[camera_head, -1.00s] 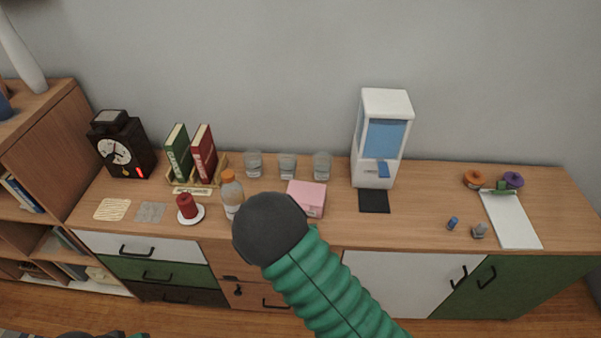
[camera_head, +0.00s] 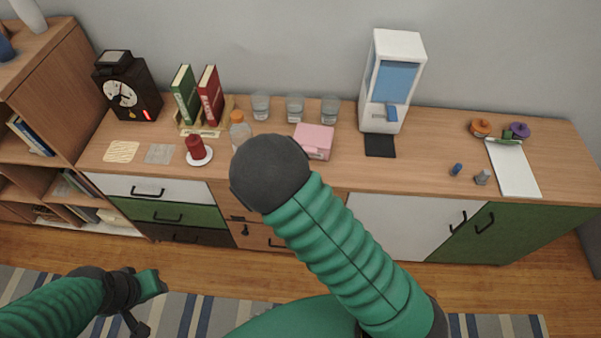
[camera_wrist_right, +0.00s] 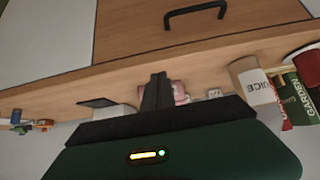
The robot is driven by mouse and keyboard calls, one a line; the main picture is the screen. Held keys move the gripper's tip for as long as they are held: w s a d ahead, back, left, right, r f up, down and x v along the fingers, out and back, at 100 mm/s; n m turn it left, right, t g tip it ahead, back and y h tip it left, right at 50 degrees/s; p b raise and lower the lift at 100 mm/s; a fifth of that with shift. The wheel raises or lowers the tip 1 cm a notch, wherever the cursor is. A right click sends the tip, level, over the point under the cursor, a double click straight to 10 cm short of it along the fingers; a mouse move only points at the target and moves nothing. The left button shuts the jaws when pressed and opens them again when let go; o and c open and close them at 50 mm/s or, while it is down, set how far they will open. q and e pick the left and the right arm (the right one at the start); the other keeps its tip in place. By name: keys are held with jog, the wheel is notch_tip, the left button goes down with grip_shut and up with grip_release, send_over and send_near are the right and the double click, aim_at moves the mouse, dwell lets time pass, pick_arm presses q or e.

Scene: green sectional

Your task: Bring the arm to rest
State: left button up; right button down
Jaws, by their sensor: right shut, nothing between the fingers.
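My right arm (camera_head: 345,245) reaches up from the lower right in the head view, with its dark rounded joint in front of the cabinet. That joint hides my right gripper there. In the right wrist view the right gripper (camera_wrist_right: 157,92) shows its fingers shut together with nothing between them, in front of the counter edge. My left gripper (camera_head: 145,300) is at the lower left of the head view, over the floor and striped rug and clear of the furniture; its finger opening is unclear.
On the counter (camera_head: 440,140) stand a white dispenser (camera_head: 390,85), a pink box (camera_head: 313,141), an orange-capped bottle (camera_head: 240,130), several glasses, a red candle (camera_head: 195,147), books and a dark clock-faced device (camera_head: 128,88). A striped rug (camera_head: 215,308) lies on the floor.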

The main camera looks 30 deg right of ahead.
pick_arm(q)
jog(key=shift+d+r, duration=0.1)
jog(key=shift+d, duration=0.3)
pick_arm(e)
jog(key=s+a+r+n+g+y, duration=0.2)
jog(key=s+r+n, duration=0.1)
jog(key=s+r, duration=0.2)
jog(key=s+a+r+n+g+y, duration=0.2)
jog(key=s+r, duration=0.4)
jog(key=s, duration=0.4)
jog(key=shift+r+n+g+y, duration=0.2)
jog(key=shift+n+g+y, duration=0.1)
jog(key=shift+n, duration=0.3)
pick_arm(q)
jog(key=shift+s+a, duration=0.1)
jog(key=shift+s, duration=0.05)
pick_arm(e)
jog(key=shift+s, duration=0.1)
pick_arm(q)
jog(key=shift+d, duration=0.2)
pick_arm(e)
jog(key=shift+d, duration=0.15)
